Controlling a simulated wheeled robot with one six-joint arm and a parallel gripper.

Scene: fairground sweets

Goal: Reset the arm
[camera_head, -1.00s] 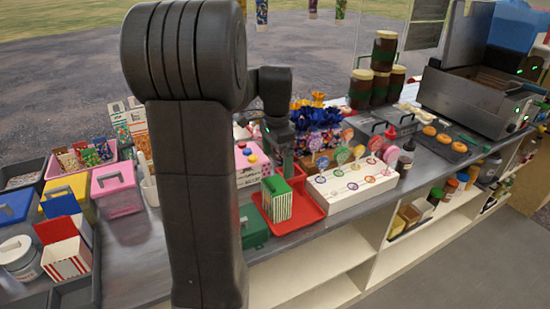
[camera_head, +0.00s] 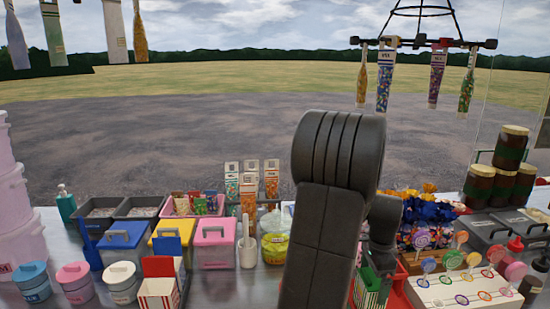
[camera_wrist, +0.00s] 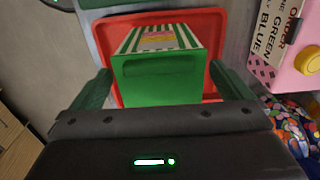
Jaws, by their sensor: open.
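My gripper (camera_wrist: 163,80) is open in the wrist view, with one finger at each side of a green box with green and white stripes (camera_wrist: 160,82). Gaps show between the fingers and the box. The box is on a red tray (camera_wrist: 213,30). In the head view the box (camera_head: 368,288) and the tray (camera_head: 398,294) show partly behind my arm at the lower right. My arm hides much of the gripper there.
A white stand with lollipops (camera_head: 460,292) is right of the tray. A pink box with a yellow knob (camera_wrist: 290,60) is close by at the right in the wrist view. Lidded tubs, including a pink-lidded one (camera_head: 214,250), crowd the counter at left. Hanging packets (camera_head: 384,80) are above.

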